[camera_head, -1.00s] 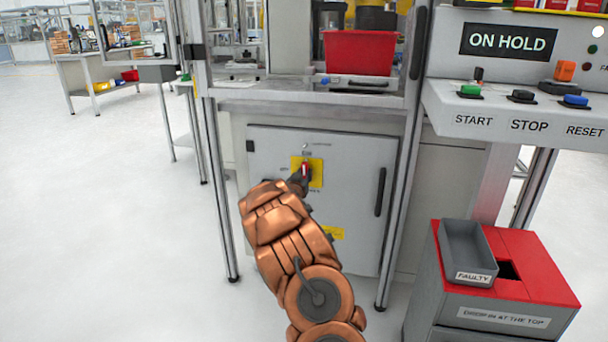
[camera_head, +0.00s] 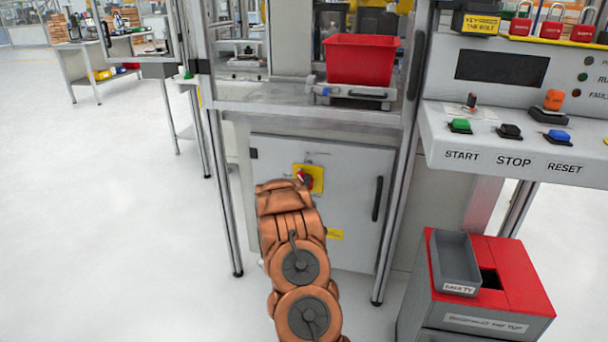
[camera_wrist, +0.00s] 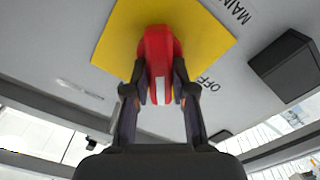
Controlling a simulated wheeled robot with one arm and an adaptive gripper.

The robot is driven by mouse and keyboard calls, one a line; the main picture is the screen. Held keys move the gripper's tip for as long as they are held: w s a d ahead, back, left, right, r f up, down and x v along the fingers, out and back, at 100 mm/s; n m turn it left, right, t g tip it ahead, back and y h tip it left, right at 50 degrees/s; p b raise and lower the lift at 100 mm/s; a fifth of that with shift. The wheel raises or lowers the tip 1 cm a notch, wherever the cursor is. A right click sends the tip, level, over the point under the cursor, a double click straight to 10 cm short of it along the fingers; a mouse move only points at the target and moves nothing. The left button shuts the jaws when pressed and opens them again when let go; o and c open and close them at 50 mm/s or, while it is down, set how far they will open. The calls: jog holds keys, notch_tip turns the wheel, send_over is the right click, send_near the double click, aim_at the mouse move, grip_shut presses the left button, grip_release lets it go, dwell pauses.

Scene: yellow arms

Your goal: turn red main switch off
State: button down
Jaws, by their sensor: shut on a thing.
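The red main switch handle (camera_wrist: 158,60) sits on a yellow square plate (camera_wrist: 115,38) on the grey cabinet door. In the wrist view my gripper (camera_wrist: 160,88) is shut on the handle, with one dark finger on each side. "OFF" and "MAIN" lettering shows beside the plate there. In the head view the red switch (camera_head: 304,179) on its yellow plate (camera_head: 317,174) is partly hidden by my gripper (camera_head: 300,184) and copper arm. The display (camera_head: 502,66) above the console is dark.
The cabinet door (camera_head: 350,210) has a dark handle (camera_head: 377,198) at right. A console (camera_head: 500,145) with START, STOP and RESET buttons stands at right. Below it is a red-topped bin (camera_head: 520,265) with a grey tray (camera_head: 455,262). Open floor lies at left.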

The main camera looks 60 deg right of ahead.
jog(key=n+p, duration=0.4)
jog(key=shift+w+n+p, duration=0.2)
jog(key=shift+n+p, duration=0.1)
jog(key=shift+n, duration=0.1)
jog(key=n+p, duration=0.1)
jog(key=n, duration=0.1)
jog(key=n+p, duration=0.1)
jog(key=p, duration=0.1)
jog(key=n+p, duration=0.2)
jog(key=shift+w+a+f+n, duration=0.1)
jog(key=shift+f+n, duration=0.2)
jog(key=shift+f, duration=0.05)
jog(key=shift+f+p, duration=0.1)
jog(key=shift+p, duration=0.2)
jog(key=c, duration=1)
grip_release()
jog(key=shift+o, duration=0.2)
jog(key=v, duration=1.2)
